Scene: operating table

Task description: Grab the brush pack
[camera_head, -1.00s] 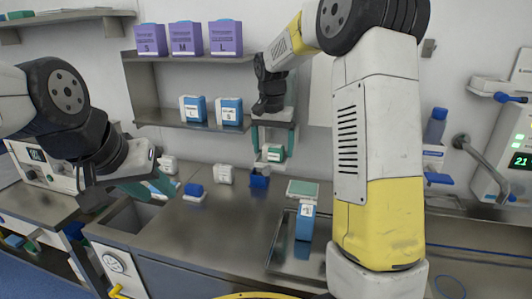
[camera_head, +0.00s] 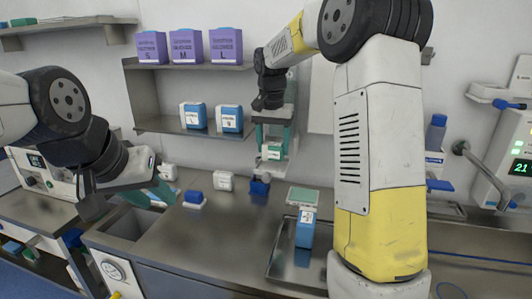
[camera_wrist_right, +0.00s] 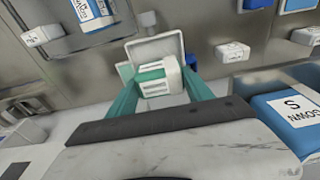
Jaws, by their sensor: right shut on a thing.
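A small green and white pack (camera_head: 272,152), which appears to be the brush pack, is between the green fingers of my right gripper (camera_head: 273,146). The gripper is shut on it and holds it above the back of the steel counter, below shelf height. In the right wrist view the pack (camera_wrist_right: 158,82) sits between both fingertips; its label is too small to read. My left gripper (camera_head: 160,192) hangs over the left part of the counter, well apart from the pack. Its fingers are seen at a slant, so its opening is unclear.
Blue and white packs (camera_head: 229,119) stand on the shelf, with purple boxes (camera_head: 186,46) above. A steel tray (camera_head: 282,266) holds an upright blue and white pack (camera_head: 305,231). Small white (camera_head: 223,181) and blue (camera_head: 194,198) items sit on the counter. The counter's front middle is clear.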

